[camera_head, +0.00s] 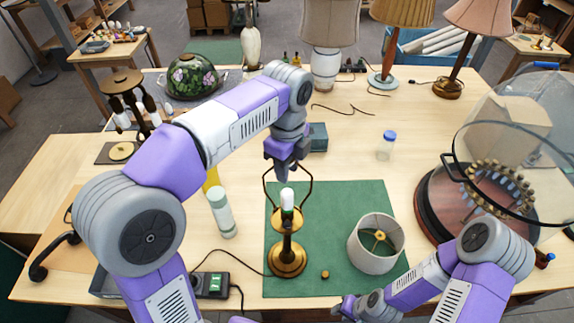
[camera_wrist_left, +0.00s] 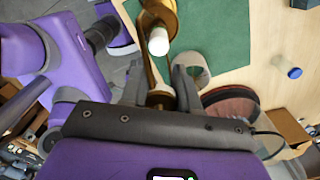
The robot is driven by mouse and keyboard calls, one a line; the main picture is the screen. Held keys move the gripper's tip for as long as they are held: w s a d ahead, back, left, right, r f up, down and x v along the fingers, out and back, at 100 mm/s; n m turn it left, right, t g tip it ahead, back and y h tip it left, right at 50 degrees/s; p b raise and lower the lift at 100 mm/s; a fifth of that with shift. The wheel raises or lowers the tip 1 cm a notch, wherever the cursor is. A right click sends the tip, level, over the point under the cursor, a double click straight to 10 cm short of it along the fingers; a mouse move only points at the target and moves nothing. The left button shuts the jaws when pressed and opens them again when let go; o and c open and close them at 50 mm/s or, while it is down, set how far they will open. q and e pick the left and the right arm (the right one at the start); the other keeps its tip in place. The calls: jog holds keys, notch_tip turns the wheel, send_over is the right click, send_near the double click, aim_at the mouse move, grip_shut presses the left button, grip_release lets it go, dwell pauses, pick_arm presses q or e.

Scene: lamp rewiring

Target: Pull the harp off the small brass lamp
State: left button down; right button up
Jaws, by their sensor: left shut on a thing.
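The small brass lamp (camera_head: 287,256) stands upright on a green mat (camera_head: 340,200), with a white bulb (camera_head: 287,198) at its top. The bulb also shows in the left wrist view (camera_wrist_left: 158,41). The thin harp (camera_head: 308,188) loops around the bulb, its lower ends close to the lamp's socket. My left gripper (camera_head: 286,170) points down above the bulb and is shut on the harp's top, which shows between the fingers in the left wrist view (camera_wrist_left: 160,98). My right gripper (camera_head: 345,307) is low at the front edge; its fingers are too small to read.
A white lampshade (camera_head: 375,250) stands on the mat to the right of the lamp, with a small brass knob (camera_head: 325,274) nearby. A green-white bottle (camera_head: 221,212) and a black box with a cord (camera_head: 211,285) are at the left. A glass-lidded round case (camera_head: 500,160) stands right.

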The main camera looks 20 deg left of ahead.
pick_arm(q)
notch_tip(320, 180, up, 3)
jog(key=shift+p, duration=0.6)
jog(key=shift+r, duration=4.95)
